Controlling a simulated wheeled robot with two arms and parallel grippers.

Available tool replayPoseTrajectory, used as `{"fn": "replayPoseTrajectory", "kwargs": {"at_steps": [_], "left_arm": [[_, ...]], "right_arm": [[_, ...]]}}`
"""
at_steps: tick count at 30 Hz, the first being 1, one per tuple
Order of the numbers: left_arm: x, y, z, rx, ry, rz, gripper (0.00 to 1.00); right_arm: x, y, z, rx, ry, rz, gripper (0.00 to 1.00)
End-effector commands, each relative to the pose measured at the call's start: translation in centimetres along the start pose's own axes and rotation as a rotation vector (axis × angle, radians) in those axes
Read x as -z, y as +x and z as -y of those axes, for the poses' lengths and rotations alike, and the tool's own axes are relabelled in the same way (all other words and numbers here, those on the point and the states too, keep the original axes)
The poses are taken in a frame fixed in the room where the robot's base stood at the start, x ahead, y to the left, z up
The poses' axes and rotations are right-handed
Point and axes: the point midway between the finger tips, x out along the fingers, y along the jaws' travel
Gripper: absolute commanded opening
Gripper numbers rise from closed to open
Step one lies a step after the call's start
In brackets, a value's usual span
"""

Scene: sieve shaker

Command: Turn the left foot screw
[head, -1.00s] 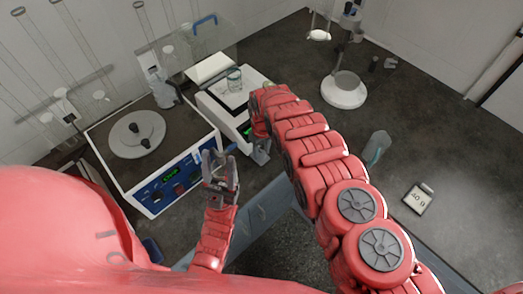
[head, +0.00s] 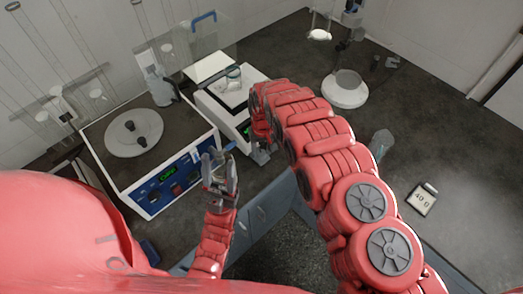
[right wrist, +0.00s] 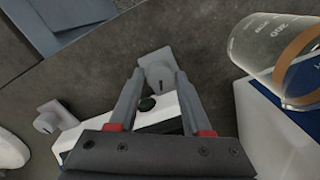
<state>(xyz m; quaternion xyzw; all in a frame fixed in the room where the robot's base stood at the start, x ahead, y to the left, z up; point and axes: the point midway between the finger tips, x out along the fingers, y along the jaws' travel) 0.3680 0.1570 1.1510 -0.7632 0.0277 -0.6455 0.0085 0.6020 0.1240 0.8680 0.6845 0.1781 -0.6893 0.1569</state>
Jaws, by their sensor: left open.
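The balance (head: 212,106) is a white box with a dark display front, right of the shaker. One grey foot (head: 260,155) shows at its front corner. In the right wrist view that left foot (right wrist: 158,66), a grey tab with a dark mark, lies between and beyond the fingertips of my right gripper (right wrist: 160,80). Its fingers are apart, and I cannot tell whether they touch it. A second grey foot (right wrist: 47,119) with a round screw shows further left. In the head view my right arm hides most of its gripper. My left gripper (head: 220,163) is open and empty before the shaker.
The white and blue sieve shaker (head: 165,185) stands left of the balance. A glass vessel with an orange band (right wrist: 280,55) is close on the right in the wrist view. A glass (head: 380,145) and a small timer (head: 421,199) stand on the right bench.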

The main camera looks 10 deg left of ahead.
Motion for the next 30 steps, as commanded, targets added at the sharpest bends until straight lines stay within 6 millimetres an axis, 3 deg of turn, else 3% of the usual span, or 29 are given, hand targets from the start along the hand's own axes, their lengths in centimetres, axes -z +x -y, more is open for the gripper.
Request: {"fn": "replayPoseTrajectory", "kwargs": {"at_steps": [1, 3, 17, 26, 30], "left_arm": [[0.0, 0.0, 0.0, 0.000, 0.000, 0.000, 0.50], [0.0, 0.0, 0.0, 0.000, 0.000, 0.000, 0.50], [-0.1, -0.4, 0.0, 0.000, 0.000, 0.000, 0.50], [-0.4, -2.2, -0.1, 0.000, 0.000, 0.000, 0.50], [-0.1, -0.3, 0.0, 0.000, 0.000, 0.000, 0.50]], "right_arm": [[0.0, 0.0, 0.0, 0.000, 0.000, 0.000, 0.60], [0.0, 0.0, 0.0, 0.000, -0.001, 0.000, 0.72], [0.1, -0.9, 0.0, 0.001, -0.002, -0.002, 0.72], [0.1, -5.5, -0.1, -0.001, -0.001, -0.004, 0.72], [0.1, -10.1, 0.0, -0.001, -0.002, -0.003, 0.72]]}}
